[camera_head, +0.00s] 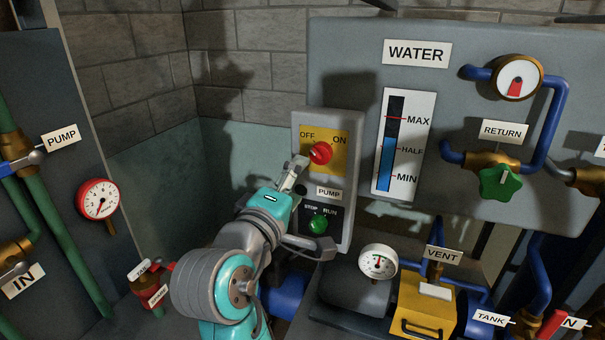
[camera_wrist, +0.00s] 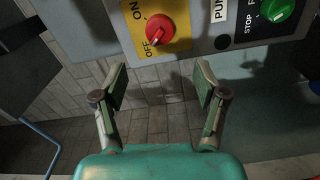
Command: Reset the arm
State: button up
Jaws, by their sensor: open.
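My gripper (camera_head: 297,168) is in front of the grey pump control box (camera_head: 343,200) in the head view, close to the left of its red knob in the picture. In the wrist view my gripper (camera_wrist: 161,84) has its two fingers spread wide with nothing between them. The red knob (camera_wrist: 154,33) on the yellow OFF/ON plate (camera_wrist: 182,12) lies beyond the fingertips, apart from them. The red knob (camera_head: 321,153) is partly visible past my gripper in the head view. Its exact setting is hard to tell.
A green STOP/RUN knob (camera_head: 318,224) sits lower on the box. A water gauge (camera_head: 402,142) and a green return valve (camera_head: 499,181) are on the panel at right. A yellow box (camera_head: 424,300) and a round dial (camera_head: 378,261) stand low right. Red-dial pipework (camera_head: 99,199) is at left.

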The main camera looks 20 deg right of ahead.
jog(key=shift+s+a, duration=0.15)
jog(key=shift+s, duration=0.05)
jog(key=s+d+f+n+t+y, duration=0.1)
jog(key=s+d+f+n+y, duration=0.2)
jog(key=f, duration=1)
jog(key=s+f+t+y, duration=0.1)
jog(key=s+f+y, duration=0.25)
jog(key=f, duration=0.95)
jog(key=s+d+f+m+g+y, duration=0.15)
jog(key=s+f+y, duration=0.25)
jog(key=s+f, duration=0.75)
jog(key=s+d+r+m, duration=0.1)
jog(key=s+m, duration=0.4)
jog(key=s, duration=0.8)
jog(key=s+d+r+m, duration=0.1)
jog(key=s+m, duration=0.4)
jog(key=s, duration=0.8)
jog(key=shift+d, duration=0.55)
